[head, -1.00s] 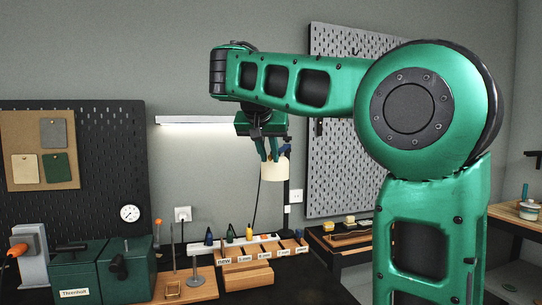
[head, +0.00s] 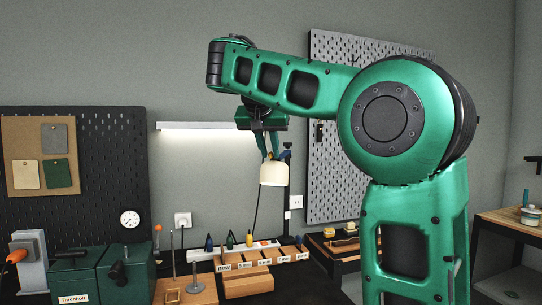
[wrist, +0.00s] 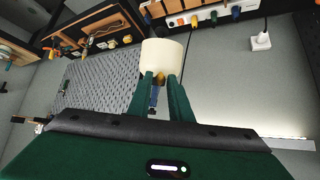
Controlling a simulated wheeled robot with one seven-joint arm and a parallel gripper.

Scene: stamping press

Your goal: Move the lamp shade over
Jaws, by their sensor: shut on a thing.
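The cream lamp shade (head: 274,174) hangs below my gripper (head: 268,152), in front of the dark lamp post (head: 288,185) in the head view. In the wrist view the shade (wrist: 162,52) sits at the tips of the green fingers of my gripper (wrist: 163,80). The fingers are shut on the shade near its narrow end, where a small brass-coloured part shows between them. A dark blue part of the lamp (wrist: 154,97) shows between the fingers. The exact contact is partly hidden.
Wooden holders (head: 240,262) with labels and several coloured tools stand on the bench below. A green box (head: 70,278) stands at the left. A grey pegboard (head: 325,160) is behind my arm. A lit strip lamp (head: 205,126) is on the wall.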

